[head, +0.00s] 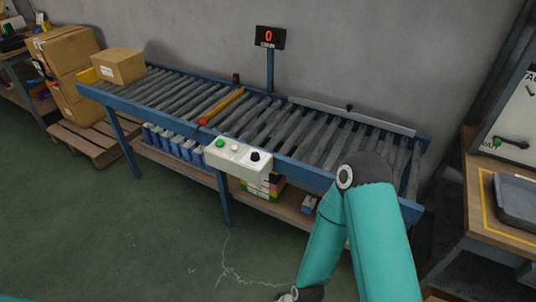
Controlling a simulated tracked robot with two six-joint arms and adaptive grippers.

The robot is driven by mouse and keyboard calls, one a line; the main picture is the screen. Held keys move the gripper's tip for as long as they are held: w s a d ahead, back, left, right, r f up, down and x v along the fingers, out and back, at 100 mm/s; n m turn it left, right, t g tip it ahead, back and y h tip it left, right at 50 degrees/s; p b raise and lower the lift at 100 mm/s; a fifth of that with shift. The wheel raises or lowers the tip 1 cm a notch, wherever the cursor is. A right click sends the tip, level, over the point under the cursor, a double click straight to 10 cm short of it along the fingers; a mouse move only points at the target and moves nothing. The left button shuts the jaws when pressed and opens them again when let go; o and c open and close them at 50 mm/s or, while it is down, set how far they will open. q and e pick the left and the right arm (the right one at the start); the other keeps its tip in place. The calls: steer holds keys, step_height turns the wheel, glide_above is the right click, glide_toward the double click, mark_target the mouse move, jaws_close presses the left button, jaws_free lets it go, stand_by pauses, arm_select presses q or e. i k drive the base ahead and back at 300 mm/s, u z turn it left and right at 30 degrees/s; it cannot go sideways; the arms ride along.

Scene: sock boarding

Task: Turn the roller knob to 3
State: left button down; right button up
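The black roller knob (255,157) is at the right end of a pale control box (238,160) on the front rail of the conveyor. A green button and a whitish button sit to its left on the same box. The knob's pointer is too small to read. A display (268,38) on a post behind the conveyor shows a red 0. A teal arm of mine is bent at the lower right, apart from the knob in the picture.
The roller conveyor (420,205) carries a cardboard box (119,66) at its left end. A yellow bar (222,105) lies across the rollers. Stacked cartons (68,50) stand on a pallet at left. A wooden bench with a grey tray (515,200) is at right. The floor in front is clear.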

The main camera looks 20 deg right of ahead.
mark_target(256, 156)
steer(key=z, duration=0.15)
steer(key=i, duration=1)
steer(key=u, duration=0.05)
